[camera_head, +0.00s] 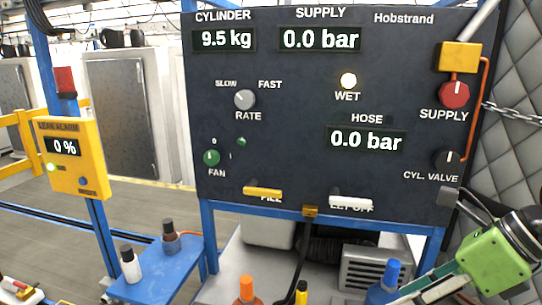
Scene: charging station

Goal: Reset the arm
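My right gripper (450,198) shows at the right edge, with its dark fingertip end pointing left. It is in front of the lower right corner of the dark control panel (300,115), below the black CYL. VALVE knob (447,160). It is seen from the side and I cannot tell whether its fingers are open or shut. I see nothing held in it. My green and black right arm parts run along the lower right. My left gripper is not in view.
The panel stands on a blue frame (320,222). A yellow LEAK ALARM box (78,160) is on a post at left. Bottles (131,265) stand on a blue shelf (165,283). Orange-capped (246,290) and blue-capped (390,275) bottles are in front. A quilted wall (515,100) is at right.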

